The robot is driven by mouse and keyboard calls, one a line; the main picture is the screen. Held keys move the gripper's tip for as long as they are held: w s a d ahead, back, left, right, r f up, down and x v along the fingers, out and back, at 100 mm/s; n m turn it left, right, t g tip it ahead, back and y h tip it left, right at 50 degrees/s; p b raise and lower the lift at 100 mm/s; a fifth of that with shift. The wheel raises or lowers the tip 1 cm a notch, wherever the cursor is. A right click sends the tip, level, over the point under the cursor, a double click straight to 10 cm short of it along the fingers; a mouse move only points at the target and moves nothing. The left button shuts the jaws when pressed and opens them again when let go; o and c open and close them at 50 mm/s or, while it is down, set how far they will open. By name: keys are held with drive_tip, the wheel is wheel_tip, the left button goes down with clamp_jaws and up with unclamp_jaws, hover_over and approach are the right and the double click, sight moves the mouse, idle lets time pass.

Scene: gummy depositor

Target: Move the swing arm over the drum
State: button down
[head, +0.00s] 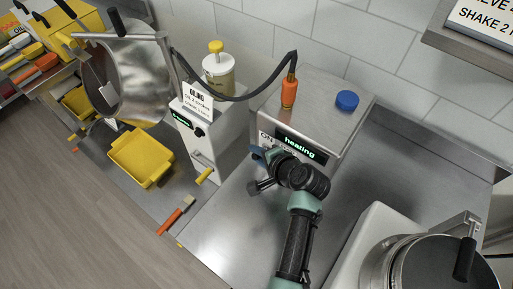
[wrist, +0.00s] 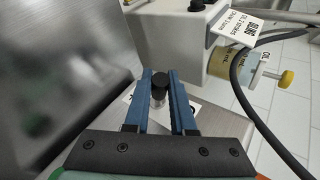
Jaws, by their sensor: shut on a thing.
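In the head view, a grey metal swing arm (head: 97,36) runs left from the top of a post, with a black hose leading to it. In the picture it crosses the upper part of the steel drum (head: 157,87); I cannot tell its height above the drum. My gripper (head: 260,156) is far to the right of both, at the front of the steel heating box (head: 314,105). In the wrist view, the blue fingers of my gripper (wrist: 160,100) are shut on a small black knob (wrist: 160,81), beside a partly hidden white label (wrist: 129,91).
The hose (head: 238,98) loops to an orange fitting (head: 289,91) on the heating box. The oiling unit (head: 204,142) stands between box and drum. A yellow tray (head: 142,157) lies below the drum. A steel pot (head: 430,262) is at lower right.

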drive_tip(key=shift+d+r+m+g+p, duration=0.1)
drive_tip(key=shift+r+m+g+p, duration=0.2)
drive_tip(key=shift+g+p, duration=0.1)
idle(0.3)
drive_tip(key=c, duration=0.8)
unclamp_jaws()
drive_tip(key=shift+o, duration=0.2)
drive_tip(key=v, duration=1.2)
drive_tip(key=shift+s+d+r+b, duration=0.2)
drive_tip(key=shift+d+b, duration=0.2)
drive_tip(key=shift+b, duration=0.05)
